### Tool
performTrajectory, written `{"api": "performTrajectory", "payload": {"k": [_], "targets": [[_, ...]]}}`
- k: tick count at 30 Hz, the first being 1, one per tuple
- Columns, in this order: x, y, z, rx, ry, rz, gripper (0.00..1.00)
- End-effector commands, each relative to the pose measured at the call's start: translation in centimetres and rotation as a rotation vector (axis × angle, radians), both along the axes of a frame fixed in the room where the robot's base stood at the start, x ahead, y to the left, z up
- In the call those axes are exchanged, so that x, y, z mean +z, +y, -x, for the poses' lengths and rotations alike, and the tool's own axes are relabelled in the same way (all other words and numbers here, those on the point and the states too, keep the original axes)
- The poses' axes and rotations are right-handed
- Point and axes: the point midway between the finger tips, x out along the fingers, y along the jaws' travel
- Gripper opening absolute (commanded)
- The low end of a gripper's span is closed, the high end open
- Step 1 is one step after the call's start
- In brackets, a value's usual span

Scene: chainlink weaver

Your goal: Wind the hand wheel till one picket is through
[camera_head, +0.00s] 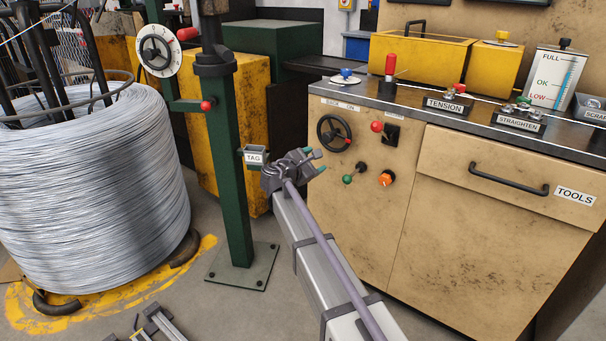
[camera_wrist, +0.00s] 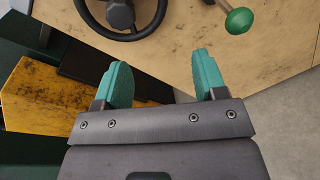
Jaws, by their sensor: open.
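A black hand wheel (camera_head: 334,133) with a red knob is on the front of the tan cabinet, under a small white label reading "BACK" and "ON". Part of this wheel (camera_wrist: 120,14) also shows at the top of the wrist view, cut off by the edge. My gripper (camera_head: 319,161) is in front of the cabinet, just below and left of the wheel. Its two teal fingers (camera_wrist: 160,62) are apart with nothing between them, and they are not around the wheel. A second black wheel (camera_head: 158,51) with a white dial is on the green post. No picket is clearly visible.
A red-knobbed lever (camera_head: 377,127), a green-knobbed lever (camera_head: 347,179) and an orange knob (camera_head: 386,178) stick out right of the wheel. The green post (camera_head: 233,170) with a TAG box (camera_head: 255,157) stands left of my gripper. A wire coil (camera_head: 95,190) is far left.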

Motion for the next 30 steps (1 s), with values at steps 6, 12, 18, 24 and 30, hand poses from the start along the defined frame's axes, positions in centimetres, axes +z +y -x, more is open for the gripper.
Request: {"api": "performTrajectory", "payload": {"k": [6,12,18,24,30], "targets": [[3.5,0.9,-1.7,0.111,0.164,0.369,0.65],[3.4,0.1,-2.5,0.106,0.166,0.368,0.65],[3.4,-2.7,-5.9,0.103,0.166,0.366,0.65],[3.4,-5.5,-9.0,0.105,0.165,0.365,0.65],[3.4,-6.3,-9.8,0.106,0.165,0.365,0.65]]}}
